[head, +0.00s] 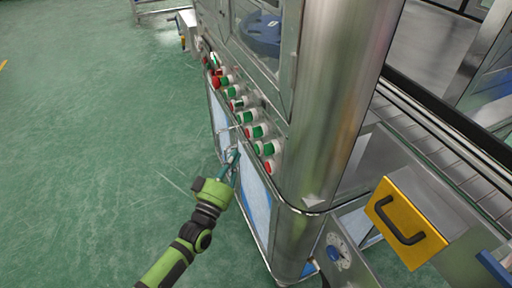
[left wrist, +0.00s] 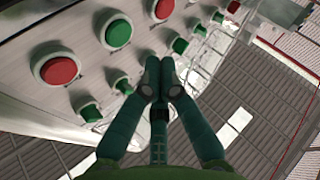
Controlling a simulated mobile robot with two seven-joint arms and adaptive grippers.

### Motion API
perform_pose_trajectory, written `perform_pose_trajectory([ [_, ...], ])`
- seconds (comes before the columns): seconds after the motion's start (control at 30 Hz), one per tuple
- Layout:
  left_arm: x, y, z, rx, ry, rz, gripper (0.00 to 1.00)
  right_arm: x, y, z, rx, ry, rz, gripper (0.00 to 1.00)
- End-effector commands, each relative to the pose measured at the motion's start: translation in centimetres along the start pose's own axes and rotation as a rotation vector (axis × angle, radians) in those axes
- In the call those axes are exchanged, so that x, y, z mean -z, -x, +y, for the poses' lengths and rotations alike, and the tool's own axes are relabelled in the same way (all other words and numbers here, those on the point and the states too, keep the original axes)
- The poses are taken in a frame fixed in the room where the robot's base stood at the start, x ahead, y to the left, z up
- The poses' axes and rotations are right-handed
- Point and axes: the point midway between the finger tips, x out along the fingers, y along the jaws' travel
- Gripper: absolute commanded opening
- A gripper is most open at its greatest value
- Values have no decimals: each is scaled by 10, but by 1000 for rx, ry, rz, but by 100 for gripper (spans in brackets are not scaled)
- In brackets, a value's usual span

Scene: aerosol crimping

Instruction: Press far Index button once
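A row of red and green push buttons (head: 245,112) runs along the steel machine's sloped front panel in the head view. No label is readable, so I cannot tell which is the far Index button; the far end of the row is near a red button (head: 215,81). My left gripper (head: 233,157) is beside the panel's near half, a little below the buttons. In the left wrist view its fingers (left wrist: 160,75) are together and empty, pointing along the panel edge. Large red (left wrist: 61,69) and green (left wrist: 118,33) buttons are left of the fingers. Touch is not visible. My right gripper is out of view.
A large steel column (head: 335,100) stands right of the panel. A yellow block with a dark handle (head: 405,225) and a conveyor (head: 440,150) are at the right. The green floor (head: 100,130) left of the machine is clear.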

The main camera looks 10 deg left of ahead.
Motion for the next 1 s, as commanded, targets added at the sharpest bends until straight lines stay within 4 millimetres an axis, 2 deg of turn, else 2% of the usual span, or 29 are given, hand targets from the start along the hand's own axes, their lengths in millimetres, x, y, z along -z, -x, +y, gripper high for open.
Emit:
perform_pose_trajectory([
  [0.23,10,13,-9,1,0,-1,0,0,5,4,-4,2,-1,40],
  [1.0,10,13,-10,0,1,1,0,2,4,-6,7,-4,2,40],
])
